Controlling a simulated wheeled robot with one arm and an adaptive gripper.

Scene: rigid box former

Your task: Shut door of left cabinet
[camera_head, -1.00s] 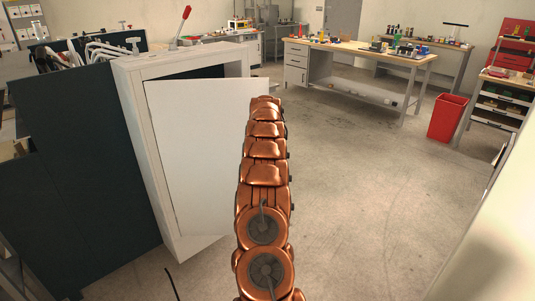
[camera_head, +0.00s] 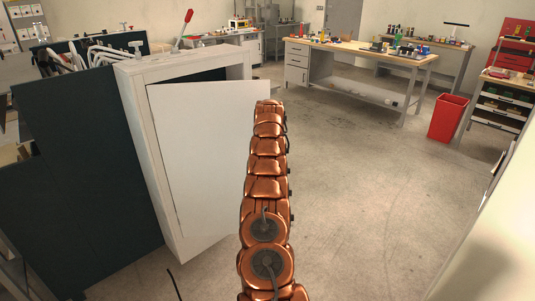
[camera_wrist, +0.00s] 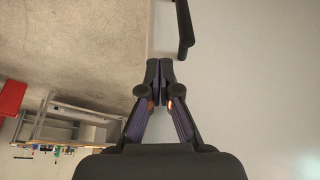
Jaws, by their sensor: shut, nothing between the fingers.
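The left cabinet (camera_head: 144,130) is a white upright box at the left in the head view. Its white flat door (camera_head: 209,150) stands ajar, with a dark gap showing inside along the top. The door fills the right of the wrist view (camera_wrist: 255,90), with a dark bar handle (camera_wrist: 185,25) at the top. My gripper (camera_wrist: 160,70) is shut and empty, its fingertips at the door's free edge, just below the handle in that picture. I cannot tell whether they touch the door. In the head view my copper arm hides the gripper.
Dark panels (camera_head: 85,170) stand left of the cabinet. A workbench (camera_head: 358,52) and a red bin (camera_head: 447,117) stand farther back on the right. A pale surface (camera_head: 490,235) rises at the near right. The floor (camera_head: 350,180) between is clear.

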